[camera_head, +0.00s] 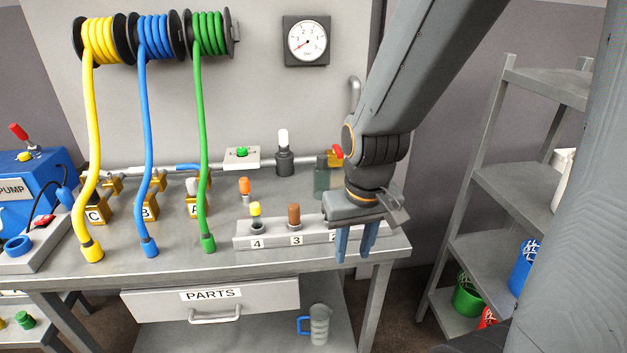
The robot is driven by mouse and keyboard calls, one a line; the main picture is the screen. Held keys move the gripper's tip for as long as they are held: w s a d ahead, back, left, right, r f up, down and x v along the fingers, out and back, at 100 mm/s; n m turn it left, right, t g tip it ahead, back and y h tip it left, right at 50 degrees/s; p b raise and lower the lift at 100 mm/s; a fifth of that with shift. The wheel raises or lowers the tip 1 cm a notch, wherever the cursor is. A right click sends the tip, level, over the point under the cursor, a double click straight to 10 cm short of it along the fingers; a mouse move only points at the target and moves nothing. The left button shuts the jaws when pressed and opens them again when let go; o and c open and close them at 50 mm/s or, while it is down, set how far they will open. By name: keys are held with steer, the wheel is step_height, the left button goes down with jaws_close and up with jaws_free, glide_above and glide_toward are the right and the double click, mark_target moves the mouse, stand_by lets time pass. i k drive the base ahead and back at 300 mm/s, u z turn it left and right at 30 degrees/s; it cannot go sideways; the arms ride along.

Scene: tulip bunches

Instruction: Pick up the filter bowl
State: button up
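My gripper (353,255) points down in front of the right end of the workbench, over its front edge. Its two blue fingers are apart with nothing visible between them. A greenish, see-through cup-like body (321,182) stands behind my gripper at the back of the bench, partly hidden by my arm; it may be the filter bowl. A clear grey jug-like vessel (320,325) with a blue handle stands on the lower shelf, well below my gripper. I cannot tell for sure which one is the filter bowl.
The workbench (180,262) holds a numbered block (275,238) with several small plugs, partly hidden by my gripper. Yellow, blue and green hoses hang at the left. A PARTS drawer (250,297) is under the top. A shelf rack (480,245) with buckets stands right.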

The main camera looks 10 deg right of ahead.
mark_target(321, 170)
steer(key=u, duration=1.95)
steer(key=k, duration=0.85)
steer(key=z, duration=1.85)
steer(key=i, duration=1)
steer(key=u, duration=0.05)
